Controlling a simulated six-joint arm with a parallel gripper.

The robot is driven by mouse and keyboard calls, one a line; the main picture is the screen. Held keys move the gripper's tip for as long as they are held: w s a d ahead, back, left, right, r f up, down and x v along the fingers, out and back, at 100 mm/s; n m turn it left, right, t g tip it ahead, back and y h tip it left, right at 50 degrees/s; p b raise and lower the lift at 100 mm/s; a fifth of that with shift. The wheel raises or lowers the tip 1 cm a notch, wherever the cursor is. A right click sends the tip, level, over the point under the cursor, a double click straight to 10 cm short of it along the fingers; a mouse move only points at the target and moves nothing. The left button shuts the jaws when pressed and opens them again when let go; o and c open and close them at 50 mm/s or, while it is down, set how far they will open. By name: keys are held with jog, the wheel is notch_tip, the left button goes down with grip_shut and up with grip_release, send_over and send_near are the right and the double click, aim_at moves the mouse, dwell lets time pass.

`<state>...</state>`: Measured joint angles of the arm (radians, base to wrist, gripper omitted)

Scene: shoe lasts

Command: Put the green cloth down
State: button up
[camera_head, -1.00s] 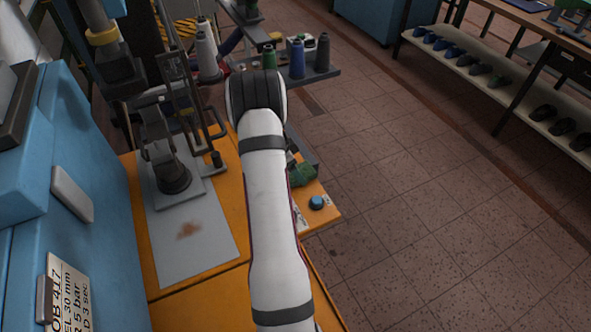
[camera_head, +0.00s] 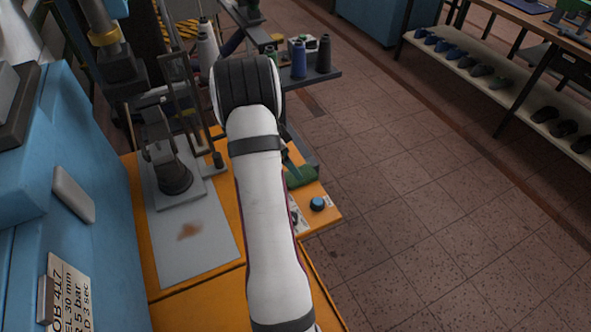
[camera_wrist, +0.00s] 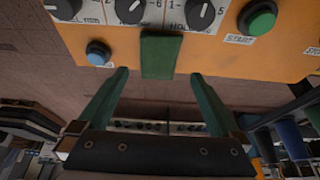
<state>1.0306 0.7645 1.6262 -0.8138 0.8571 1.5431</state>
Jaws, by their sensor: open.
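The green cloth (camera_head: 302,177) lies at the edge of the orange machine top, partly hidden by my arm in the head view. In the wrist view the cloth (camera_wrist: 160,56) is a small green piece on the orange panel, reaching over its edge. My gripper (camera_wrist: 158,76) has two green fingers, spread wide and empty, one to each side of the cloth in the picture. The cloth shows beyond the fingertips, with no finger seen touching it. In the head view my arm hides most of the gripper.
A blue button (camera_head: 317,203) and dial panel sit next to the cloth. A grey plate (camera_head: 205,255) with a brown stain lies to the left, below a machine head. Thread spools (camera_head: 298,58) stand on a shelf behind. Open tiled floor lies to the right.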

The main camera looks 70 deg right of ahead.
jog(key=v, duration=0.6)
jog(key=shift+a, duration=0.1)
jog(key=w+a+r+n+t+y, duration=0.1)
jog(key=a+r+n, duration=0.25)
jog(key=a, duration=0.65)
jog(key=w+a+r+n, duration=0.1)
jog(key=a+r+n, duration=0.3)
jog(key=a, duration=0.6)
jog(key=w+a+r+n+t+y, duration=0.15)
jog(key=a+n, duration=0.35)
jog(key=a, duration=0.5)
jog(key=s+a+n+y, duration=0.1)
jog(key=s+a+n, duration=0.3)
jog(key=a, duration=0.4)
jog(key=s+a+n+y, duration=0.1)
jog(key=s+a+n, duration=0.4)
jog(key=a, duration=0.2)
jog(key=shift+a+r, duration=0.4)
jog(key=shift+r, duration=0.05)
jog(key=shift+t+y, duration=0.25)
